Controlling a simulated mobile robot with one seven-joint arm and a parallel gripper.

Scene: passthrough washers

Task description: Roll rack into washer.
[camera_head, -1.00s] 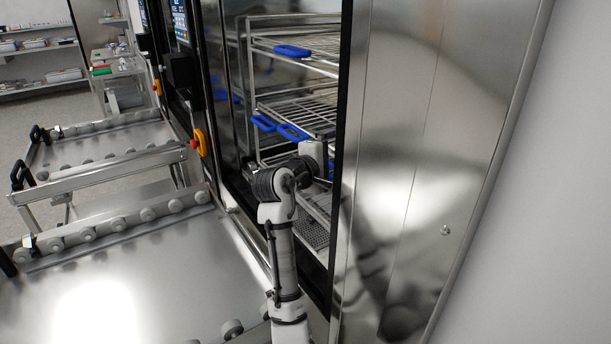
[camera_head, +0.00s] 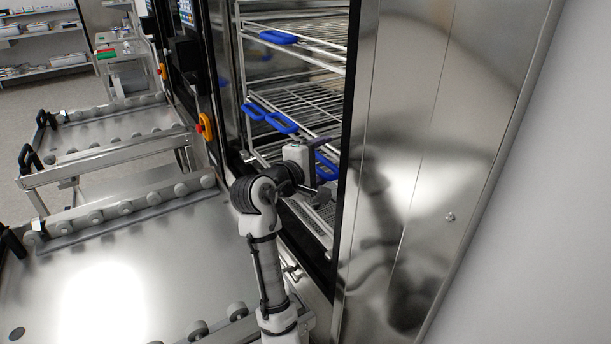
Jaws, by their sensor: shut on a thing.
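The wire rack (camera_head: 308,101) with several shelves and blue handles (camera_head: 270,117) stands inside the open washer (camera_head: 222,75). My gripper (camera_head: 322,168) is at the rack's lower front, beside a blue handle at the right of the opening. It is shut on part of the rack, seemingly this lower blue handle (camera_head: 326,163); my wrist partly hides the contact. The washer's steel front panel (camera_head: 415,130) hides the rack's right side. The rack's lowest part is hidden behind my arm and the door frame.
An empty steel cart top with rollers (camera_head: 130,265) is in front of the washer, left of my arm. Shelves (camera_head: 45,50) are at the back left.

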